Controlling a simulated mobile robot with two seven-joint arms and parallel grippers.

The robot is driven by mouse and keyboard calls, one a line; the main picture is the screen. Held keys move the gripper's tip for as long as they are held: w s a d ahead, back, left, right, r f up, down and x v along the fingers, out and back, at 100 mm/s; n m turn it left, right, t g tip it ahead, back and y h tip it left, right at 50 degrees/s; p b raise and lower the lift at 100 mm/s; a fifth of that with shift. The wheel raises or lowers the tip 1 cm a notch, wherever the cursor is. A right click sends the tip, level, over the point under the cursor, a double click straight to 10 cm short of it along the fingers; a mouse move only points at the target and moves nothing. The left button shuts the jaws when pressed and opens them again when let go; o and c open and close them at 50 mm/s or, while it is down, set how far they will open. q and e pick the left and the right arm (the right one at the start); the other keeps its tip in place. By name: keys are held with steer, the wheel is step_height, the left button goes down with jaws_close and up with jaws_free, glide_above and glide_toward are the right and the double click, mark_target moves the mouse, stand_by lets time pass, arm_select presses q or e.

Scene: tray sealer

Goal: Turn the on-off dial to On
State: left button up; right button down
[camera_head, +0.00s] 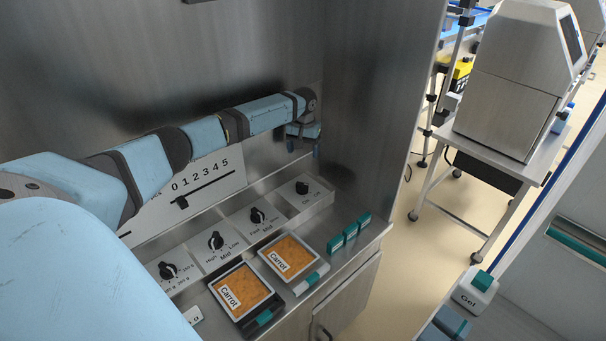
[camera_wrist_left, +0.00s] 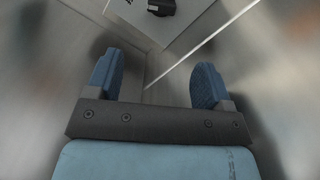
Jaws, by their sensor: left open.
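The on-off dial (camera_head: 302,187) is a black knob on the light square panel at the right end of the dial row. Its small lettering is hard to read, and I cannot tell its setting. My left gripper (camera_head: 304,150) is open and empty above and behind this dial, apart from it, with its blue fingers pointing down. In the left wrist view, the two blue fingers (camera_wrist_left: 155,75) are spread, and a black dial (camera_wrist_left: 161,7) shows at the top edge, partly cut off and beyond the fingertips. My right gripper is not in view.
Other black dials (camera_head: 258,215) stand in the row to the left, below a numbered slider (camera_head: 180,203). Two carrot trays (camera_head: 263,252) lie in front of the row. Teal blocks (camera_head: 350,232) stand near the counter's right edge. Metal walls rise behind and to the right.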

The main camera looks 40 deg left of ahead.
arm_select(q)
steer(key=b, duration=0.7)
glide_toward(302, 187)
steer(key=shift+w+a+f, duration=0.5)
steer(key=shift+w, duration=0.25)
step_height(302, 187, down, 6)
steer(key=b, duration=0.7)
steer(key=shift+f, duration=0.2)
steer(key=shift+f+b, duration=0.45)
steer(key=shift+b, duration=0.2)
steer(key=shift+f, duration=0.1)
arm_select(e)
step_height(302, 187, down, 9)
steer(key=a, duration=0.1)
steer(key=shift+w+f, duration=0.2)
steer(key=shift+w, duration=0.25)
arm_select(q)
steer(key=c, duration=0.9)
steer(key=shift+d, duration=0.1)
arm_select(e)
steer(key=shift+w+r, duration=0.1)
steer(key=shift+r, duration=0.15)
